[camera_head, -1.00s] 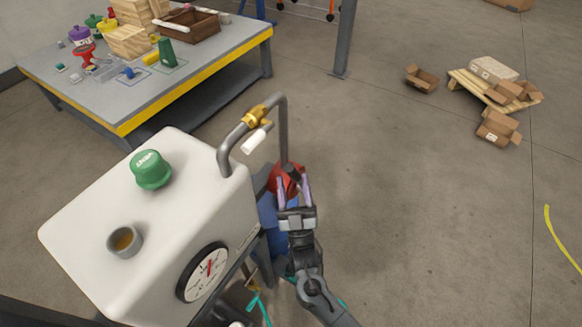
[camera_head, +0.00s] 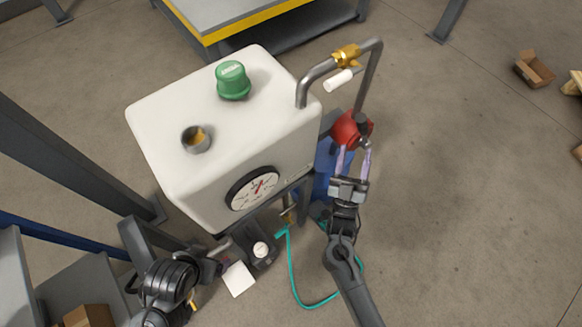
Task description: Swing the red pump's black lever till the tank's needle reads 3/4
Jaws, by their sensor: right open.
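The red pump (camera_head: 347,131) stands right of the white tank (camera_head: 225,140). A dark part, seemingly the black lever (camera_head: 362,127), shows at the pump's right side; most of it is hard to make out. My right gripper (camera_head: 355,151) is open, its two pale fingers pointing at the pump and lever from the near side. I cannot tell whether they touch. The tank's round gauge (camera_head: 253,189) has a red needle pointing up and slightly right; its marks are too small to read. My left arm is at the lower left; its gripper's fingers cannot be made out.
The tank carries a green cap (camera_head: 233,80), an open filler neck (camera_head: 196,139) and a bent pipe with a brass valve (camera_head: 346,56). A teal hose (camera_head: 293,275) loops below. A grey post stands at left.

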